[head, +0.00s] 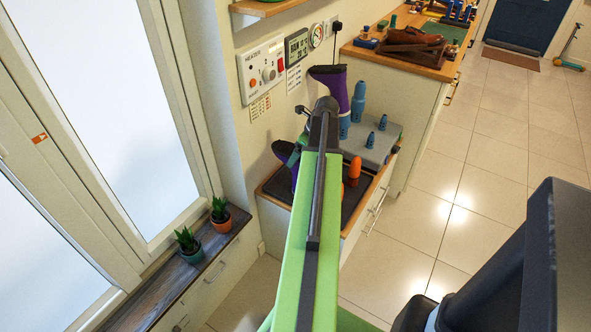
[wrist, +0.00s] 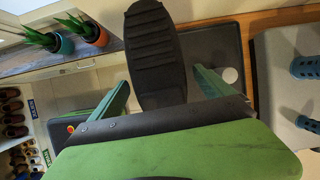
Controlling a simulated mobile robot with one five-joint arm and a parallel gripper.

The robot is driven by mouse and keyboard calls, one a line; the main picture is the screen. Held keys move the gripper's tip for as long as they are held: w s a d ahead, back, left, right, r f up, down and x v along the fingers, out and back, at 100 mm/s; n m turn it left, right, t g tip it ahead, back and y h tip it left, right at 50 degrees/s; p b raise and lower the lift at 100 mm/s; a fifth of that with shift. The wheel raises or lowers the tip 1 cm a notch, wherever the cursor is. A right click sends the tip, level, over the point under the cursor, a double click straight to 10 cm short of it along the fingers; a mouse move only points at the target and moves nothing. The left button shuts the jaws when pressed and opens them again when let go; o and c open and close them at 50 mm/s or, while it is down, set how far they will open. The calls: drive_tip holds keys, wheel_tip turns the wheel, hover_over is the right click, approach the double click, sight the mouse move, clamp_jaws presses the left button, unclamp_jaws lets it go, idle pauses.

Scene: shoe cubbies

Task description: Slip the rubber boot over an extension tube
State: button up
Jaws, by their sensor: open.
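In the wrist view a boot's black ribbed sole (wrist: 157,50) lies between the two spread green fingers of my gripper (wrist: 162,92). Gaps show on both sides, and the rest of that boot is hidden. In the head view my arm covers most of the gripper. A second dark and purple boot (head: 294,172) shows partly, left of the arm.
Orange pieces (head: 354,171) stand right of my arm on the cabinet. Wall controls (head: 262,68) are close behind. Potted plants (head: 219,210) line the windowsill at left. A cluttered wooden counter (head: 405,65) is at the back. The tiled floor (head: 470,185) at right is clear.

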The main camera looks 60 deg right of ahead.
sight(292, 170)
drive_tip(key=b+x, duration=0.5)
drive_tip(key=shift+s+f, duration=0.1)
drive_tip(key=shift+f, duration=0.15)
drive_tip(key=shift+r, duration=0.2)
drive_tip(key=c, duration=1.8)
drive_tip(key=shift+r+p, duration=0.1)
drive_tip(key=shift+p, duration=0.2)
